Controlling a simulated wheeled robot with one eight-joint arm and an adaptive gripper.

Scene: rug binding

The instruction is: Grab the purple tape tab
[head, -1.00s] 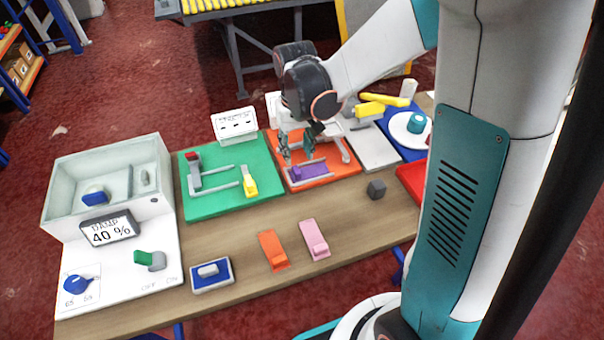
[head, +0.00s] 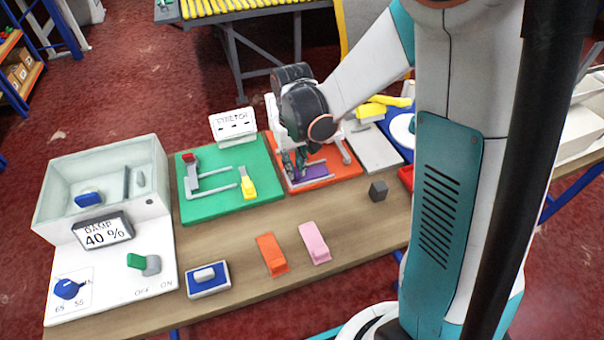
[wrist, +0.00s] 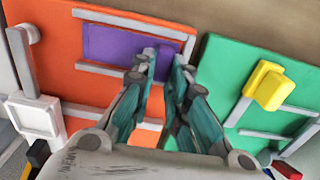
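The purple tape tab (wrist: 164,60) sticks up at one end of a flat purple strip (wrist: 108,43) on the orange board (wrist: 60,75). The purple piece also shows in the head view (head: 312,172), partly hidden by my gripper (head: 296,166). In the wrist view my gripper (wrist: 165,62) has its two teal fingers apart, with the tab in the gap between the tips. I cannot tell whether either finger touches it.
The green board (head: 222,203) with a yellow clip (head: 248,188) lies left of the orange board. An orange block (head: 272,254), a pink block (head: 315,242) and a dark cube (head: 378,191) stand on the wooden table. A stretch sign (head: 234,127) stands behind.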

